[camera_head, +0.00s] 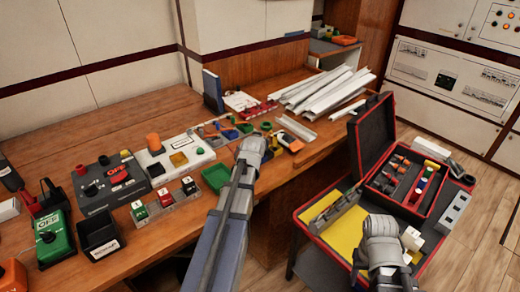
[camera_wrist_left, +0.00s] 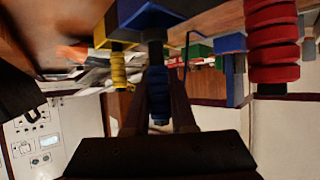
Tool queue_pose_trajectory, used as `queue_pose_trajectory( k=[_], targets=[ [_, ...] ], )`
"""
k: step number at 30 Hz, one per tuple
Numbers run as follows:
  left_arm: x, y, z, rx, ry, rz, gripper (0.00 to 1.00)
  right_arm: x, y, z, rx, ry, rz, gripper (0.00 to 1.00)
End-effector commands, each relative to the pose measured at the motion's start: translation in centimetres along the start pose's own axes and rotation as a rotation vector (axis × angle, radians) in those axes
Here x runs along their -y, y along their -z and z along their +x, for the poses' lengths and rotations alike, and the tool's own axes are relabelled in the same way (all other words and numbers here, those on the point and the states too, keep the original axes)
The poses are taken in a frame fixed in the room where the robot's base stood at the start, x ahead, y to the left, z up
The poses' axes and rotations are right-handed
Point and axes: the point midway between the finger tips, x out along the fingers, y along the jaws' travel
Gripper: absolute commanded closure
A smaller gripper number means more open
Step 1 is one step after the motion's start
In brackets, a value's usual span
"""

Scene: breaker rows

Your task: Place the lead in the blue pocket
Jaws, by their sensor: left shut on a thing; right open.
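My left gripper (camera_wrist_left: 158,122) is shut on a blue ribbed lead (camera_wrist_left: 158,96). The lead's dark stem rises in this upside-down wrist view toward a blue pocket (camera_wrist_left: 148,17). I cannot tell whether the stem's end is inside that pocket or just in front of it. In the head view a blue pocket (camera_head: 229,134) is in the small coloured row on the bench, left of my left wrist, which hides the left jaws. My right gripper (camera_head: 381,228) is open, over the side table at lower right; its fingertips are mostly hidden.
A yellow ribbed lead (camera_wrist_left: 118,70) and a red ribbed lead (camera_wrist_left: 271,40) hang close on either side. A green tray (camera_head: 216,177) and breaker blocks (camera_head: 163,200) stand left of my left arm. White trunking (camera_head: 318,92) lies behind. An open red case (camera_head: 405,180) is at right.

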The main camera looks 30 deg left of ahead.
Motion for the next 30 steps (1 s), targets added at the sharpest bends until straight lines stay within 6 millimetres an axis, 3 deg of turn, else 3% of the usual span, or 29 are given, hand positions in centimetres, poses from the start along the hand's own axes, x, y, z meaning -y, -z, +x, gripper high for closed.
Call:
queue_pose_trajectory(
  k=[1, 5, 18, 19, 27, 30],
  targets=[
    [0.0, -1.1, 0.6, 0.000, 0.000, 0.000, 1.00, 0.1, 0.1, 1.3, 0.000, 0.000, 0.000, 0.49],
    [0.0, -2.4, 1.3, 0.000, 0.000, 0.000, 1.00, 0.3, 0.2, 2.8, 0.000, 0.000, 0.000, 0.49],
    [0.0, -2.8, 1.5, 0.000, 0.000, 0.000, 1.00, 0.3, 0.2, 3.1, 0.000, 0.000, 0.000, 0.49],
    [0.0, -2.7, 1.5, 0.000, 0.000, 0.000, 0.76, 0.3, 0.2, 3.1, 0.000, 0.000, 0.000, 0.49],
    [0.0, -2.6, 1.4, 0.000, 0.000, 0.000, 0.47, 0.3, 0.2, 3.0, 0.000, 0.000, 0.000, 0.49],
    [0.0, -2.6, 1.4, 0.000, 0.000, 0.000, 0.47, 0.3, 0.2, 3.0, 0.000, 0.000, 0.000, 0.49]
  ],
)
